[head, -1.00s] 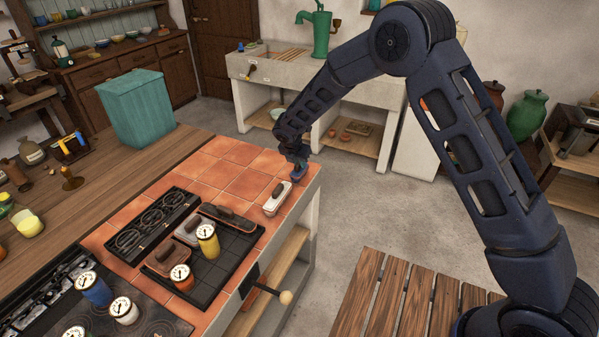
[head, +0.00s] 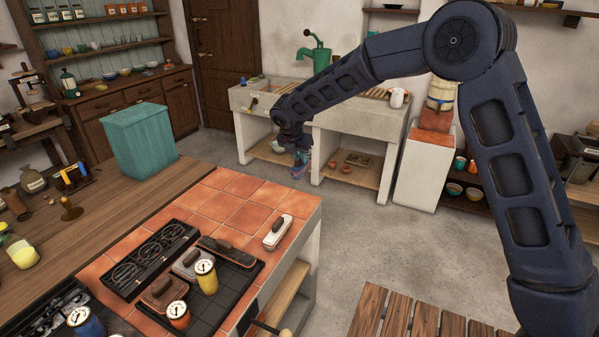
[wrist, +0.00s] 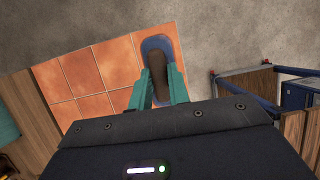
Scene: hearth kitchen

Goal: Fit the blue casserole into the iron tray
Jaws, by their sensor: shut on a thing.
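The blue casserole (wrist: 159,52) is an oblong blue dish with a dark brown lid. My gripper (wrist: 158,92) is shut on it, with a teal finger on each side in the wrist view. In the head view the casserole (head: 299,171) hangs small below my gripper (head: 300,156), over the floor beyond the far right corner of the tiled counter. The black iron tray (head: 243,299) lies on the counter.
A white lidded dish (head: 277,232) stands on the tiles near the right edge. A black rack (head: 150,256) with rings lies left of the tray. A teal box (head: 138,141) stands on the wooden counter. The tiles (head: 222,204) behind the tray are clear.

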